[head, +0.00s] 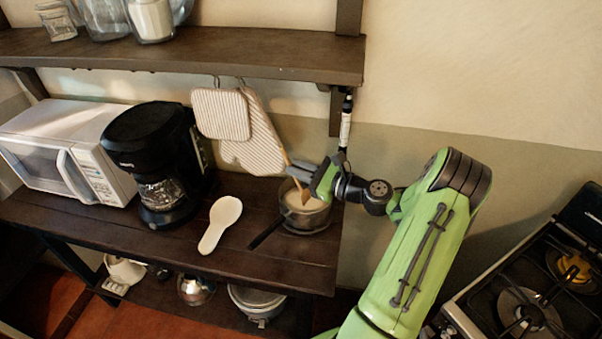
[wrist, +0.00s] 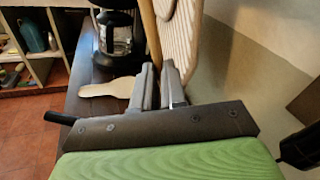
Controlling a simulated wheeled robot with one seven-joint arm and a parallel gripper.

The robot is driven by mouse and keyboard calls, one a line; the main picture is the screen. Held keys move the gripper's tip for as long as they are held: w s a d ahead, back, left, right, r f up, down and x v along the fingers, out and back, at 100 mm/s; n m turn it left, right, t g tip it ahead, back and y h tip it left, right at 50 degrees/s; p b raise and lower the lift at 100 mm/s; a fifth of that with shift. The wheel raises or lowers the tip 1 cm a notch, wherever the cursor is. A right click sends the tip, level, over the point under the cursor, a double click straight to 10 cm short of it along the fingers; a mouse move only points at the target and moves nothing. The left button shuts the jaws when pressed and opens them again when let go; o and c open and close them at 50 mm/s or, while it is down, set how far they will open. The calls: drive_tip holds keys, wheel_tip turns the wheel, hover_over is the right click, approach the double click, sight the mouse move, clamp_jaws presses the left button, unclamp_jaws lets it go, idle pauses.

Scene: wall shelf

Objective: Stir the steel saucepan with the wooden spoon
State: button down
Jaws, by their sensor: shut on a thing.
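The steel saucepan (head: 318,225) stands near the right end of the wooden counter, with its black handle pointing to the lower left. It holds something beige. In the wrist view only the tip of its black handle (wrist: 60,118) shows; the rest is hidden behind my gripper. The wooden spoon (head: 305,196) is tilted, its lower end inside the saucepan's rim. Its upper shaft (wrist: 150,35) rises past my fingers in the wrist view. My gripper (head: 301,172) is above the saucepan, shut on the spoon's shaft; its fingers also show in the wrist view (wrist: 159,86).
A white spoon rest (head: 221,222) lies left of the saucepan. A black coffee maker (head: 150,150) and a white microwave (head: 70,150) stand further left. Striped oven mitts (head: 255,140) hang behind, under the upper shelf (head: 200,55). A stove (head: 530,290) is at right.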

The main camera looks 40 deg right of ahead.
wheel_tip(320, 180, up, 8)
drive_tip(key=a+p, duration=0.3)
drive_tip(key=p, duration=0.4)
drive_tip(key=shift+s, duration=0.2)
idle(0.6)
wheel_tip(320, 180, up, 5)
drive_tip(key=p, duration=0.5)
drive_tip(key=shift+p, duration=0.35)
